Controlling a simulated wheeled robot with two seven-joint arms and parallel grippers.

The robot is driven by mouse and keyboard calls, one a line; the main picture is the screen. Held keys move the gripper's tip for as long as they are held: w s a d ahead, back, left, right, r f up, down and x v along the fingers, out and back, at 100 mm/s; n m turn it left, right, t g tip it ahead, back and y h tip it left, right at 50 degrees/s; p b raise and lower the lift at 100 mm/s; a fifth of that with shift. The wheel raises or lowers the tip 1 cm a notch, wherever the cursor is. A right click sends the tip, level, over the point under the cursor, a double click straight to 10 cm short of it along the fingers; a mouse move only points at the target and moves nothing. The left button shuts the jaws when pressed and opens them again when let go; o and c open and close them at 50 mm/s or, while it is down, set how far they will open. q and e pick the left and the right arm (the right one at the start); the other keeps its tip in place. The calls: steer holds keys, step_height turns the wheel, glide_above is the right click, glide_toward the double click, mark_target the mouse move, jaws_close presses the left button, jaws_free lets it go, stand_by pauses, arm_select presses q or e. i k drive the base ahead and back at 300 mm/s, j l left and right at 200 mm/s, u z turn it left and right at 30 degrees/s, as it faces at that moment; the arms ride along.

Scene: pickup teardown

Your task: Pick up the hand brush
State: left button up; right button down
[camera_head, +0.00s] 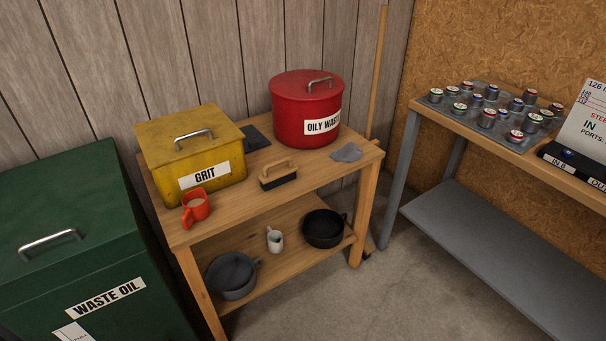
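The hand brush (277,175) lies on the top of the wooden table, near its front edge. It has a light wooden arched handle on top and dark bristles below. It sits to the right of the yellow grit box and in front of the red oily waste bin. Nothing covers it. Neither of my grippers is in the camera_head view.
A green waste oil bin (75,240) stands left. A bench (449,123) with cans stands right. Floor ahead is clear.

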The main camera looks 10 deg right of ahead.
mark_target(275, 177)
steer(key=i+l+z, duration=0.1)
steer(key=i, duration=0.3)
steer(key=i+l+z, duration=0.1)
steer(key=i, duration=0.35)
steer(key=l, duration=0.15)
